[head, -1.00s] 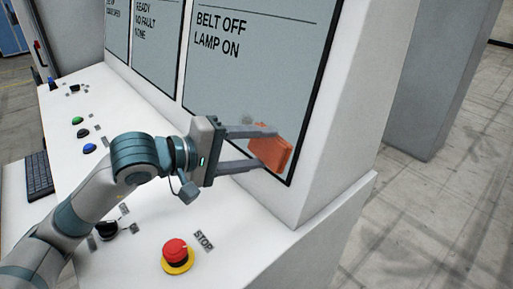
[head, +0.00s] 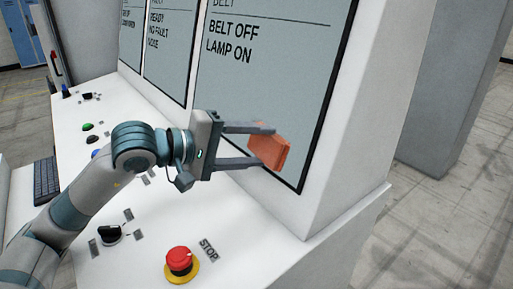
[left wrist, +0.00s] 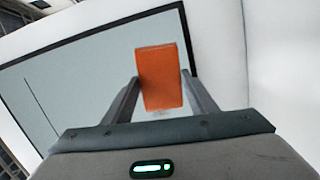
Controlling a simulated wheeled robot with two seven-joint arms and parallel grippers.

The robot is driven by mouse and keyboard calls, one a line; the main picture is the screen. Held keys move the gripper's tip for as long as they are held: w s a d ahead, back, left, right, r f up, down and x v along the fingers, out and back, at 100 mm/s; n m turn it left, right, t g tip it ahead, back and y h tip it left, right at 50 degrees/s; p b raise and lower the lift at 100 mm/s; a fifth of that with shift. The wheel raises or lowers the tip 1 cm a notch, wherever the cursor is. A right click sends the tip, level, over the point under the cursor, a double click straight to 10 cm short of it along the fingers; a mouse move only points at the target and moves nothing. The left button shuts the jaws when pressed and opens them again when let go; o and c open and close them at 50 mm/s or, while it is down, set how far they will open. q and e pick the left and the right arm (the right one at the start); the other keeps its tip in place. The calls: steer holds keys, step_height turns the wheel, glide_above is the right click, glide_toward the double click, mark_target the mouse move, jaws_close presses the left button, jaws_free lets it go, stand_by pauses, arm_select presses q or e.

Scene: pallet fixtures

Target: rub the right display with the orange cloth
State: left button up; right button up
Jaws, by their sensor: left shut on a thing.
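The orange cloth (head: 270,150) is a flat block-like pad held between the fingertips of my left gripper (head: 262,146). The right display (head: 255,85) is a grey panel in a black frame reading "BELT OFF LAMP ON". The cloth is in front of its lower right part, near the frame; I cannot tell whether it touches the glass. In the left wrist view the cloth (left wrist: 161,78) stands upright between the two fingers, with the display (left wrist: 85,85) behind it. My right gripper is not in view.
Two more displays (head: 168,45) are to the left. Below, the white console (head: 225,215) carries a red stop button (head: 179,262), a black knob (head: 109,233), small coloured buttons and a keyboard (head: 47,180). A grey column (head: 445,90) stands at the right beside open floor.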

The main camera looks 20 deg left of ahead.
mark_target(252, 138)
arm_select(q)
steer(key=shift+w+a+f+b, duration=0.1)
steer(key=shift+w+a+b, duration=0.1)
steer(key=shift+a+b, duration=0.25)
steer(key=shift+w+a+b, duration=0.5)
steer(key=shift+a+b, duration=0.25)
steer(key=shift+b, duration=0.05)
steer(key=shift+w+a, duration=0.25)
steer(key=shift+a, duration=0.15)
